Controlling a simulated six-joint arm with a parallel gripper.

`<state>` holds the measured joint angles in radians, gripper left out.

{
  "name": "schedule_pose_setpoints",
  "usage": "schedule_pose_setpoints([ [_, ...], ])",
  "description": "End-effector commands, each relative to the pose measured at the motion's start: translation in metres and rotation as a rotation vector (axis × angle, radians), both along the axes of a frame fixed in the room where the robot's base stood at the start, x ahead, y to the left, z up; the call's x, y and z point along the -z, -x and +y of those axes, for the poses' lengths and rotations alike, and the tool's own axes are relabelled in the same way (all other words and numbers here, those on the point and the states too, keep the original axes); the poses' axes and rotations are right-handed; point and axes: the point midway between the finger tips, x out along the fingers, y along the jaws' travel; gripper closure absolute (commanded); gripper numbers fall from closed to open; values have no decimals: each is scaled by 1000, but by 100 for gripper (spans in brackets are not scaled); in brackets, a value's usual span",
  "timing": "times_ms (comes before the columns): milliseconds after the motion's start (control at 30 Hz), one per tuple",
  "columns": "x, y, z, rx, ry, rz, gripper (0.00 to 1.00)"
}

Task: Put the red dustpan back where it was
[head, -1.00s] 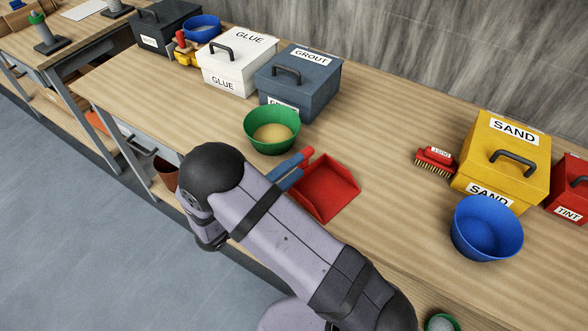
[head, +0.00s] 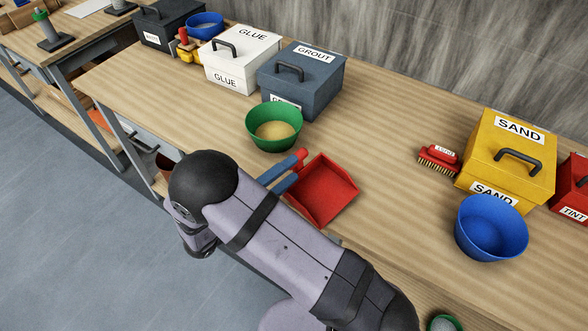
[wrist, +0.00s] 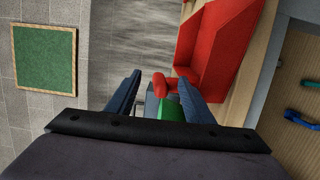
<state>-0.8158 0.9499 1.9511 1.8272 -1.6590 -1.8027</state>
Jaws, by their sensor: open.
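The red dustpan (head: 324,188) lies on the wooden bench, in front of the green bowl. Its handle end shows near my fingertips. My gripper (head: 288,170) is open, with its blue fingers at the handle. In the wrist view, the dustpan (wrist: 222,40) fills the upper right and the red handle end shows between my gripper fingers (wrist: 158,98), nearer the right one. I cannot tell whether a finger touches the handle. My arm hides part of the bench front.
The green bowl (head: 273,128) with tan contents stands just behind the handle. Grout (head: 300,80) and glue (head: 240,60) boxes stand behind it. At right are a red brush (head: 439,159), the yellow sand box (head: 507,160) and a blue bowl (head: 490,229). Bench between dustpan and brush is clear.

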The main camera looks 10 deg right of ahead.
Motion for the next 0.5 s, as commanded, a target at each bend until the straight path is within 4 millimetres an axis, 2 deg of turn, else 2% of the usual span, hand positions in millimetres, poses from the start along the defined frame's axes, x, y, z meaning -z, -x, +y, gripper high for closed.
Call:
schedule_pose_setpoints([
  [33,12,5,8,-7,-15,15,34],
  [200,10,16,27,-8,-13,11,31],
  [500,7,23,37,-4,-12,9,24],
])
